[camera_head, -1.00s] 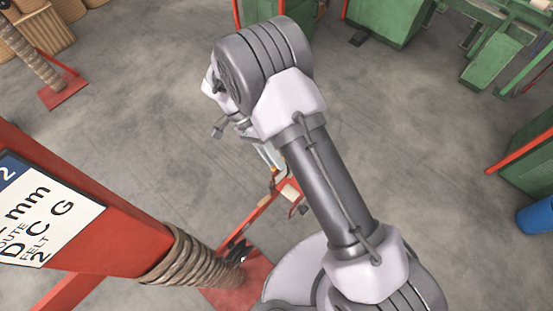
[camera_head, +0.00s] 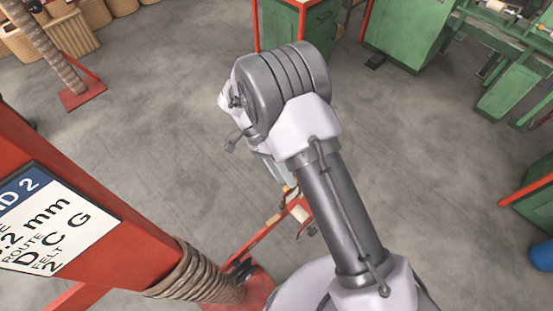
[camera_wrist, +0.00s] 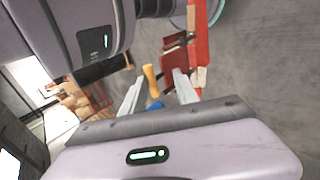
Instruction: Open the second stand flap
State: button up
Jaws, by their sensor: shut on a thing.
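The red stand (camera_head: 95,207) with a white label reading "ND 2" and "2 mm" fills the lower left of the head view, with rope wound around its lower part. A red bar (camera_head: 260,236) runs from near its base up to my gripper (camera_head: 287,186). In the wrist view, my gripper (camera_wrist: 157,92) has its two pale fingers at either side of a yellow handle (camera_wrist: 152,80), and is shut on it. A dark red plate (camera_wrist: 175,52) and a red bar (camera_wrist: 202,42) lie just beyond. The exact finger contact is hard to see.
Green machines (camera_head: 410,45) stand along the back and right. A blue drum (camera_head: 542,256) is at the right edge. Another rope-wound post on a red foot (camera_head: 82,94) and several baskets (camera_head: 95,12) are at upper left. The grey floor between is clear.

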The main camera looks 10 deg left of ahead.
jog(key=p+v, duration=0.4)
jog(key=v, duration=1.3)
jog(key=s+d+r+n+t+y+b, duration=0.2)
jog(key=d+r+y+b, duration=0.15)
jog(key=d+b, duration=0.35)
jog(key=s+d+r+n+t+y+b, duration=0.1)
jog(key=s+d+r+t+y+b, duration=0.1)
jog(key=d+r+b, duration=0.5)
jog(key=s+d+f+t+y+b, duration=0.1)
jog(key=s+d+f+t+b, duration=0.1)
jog(key=s, duration=0.5)
jog(key=s+d+f+t+y+b, duration=0.2)
jog(key=s+d+f+t+b, duration=0.1)
jog(key=s+d+f+t, duration=0.2)
notch_tip(320, 180, down, 3)
jog(key=shift+s+d+r, duration=0.15)
jog(key=shift+s+d, duration=0.55)
jog(key=shift+s, duration=0.3)
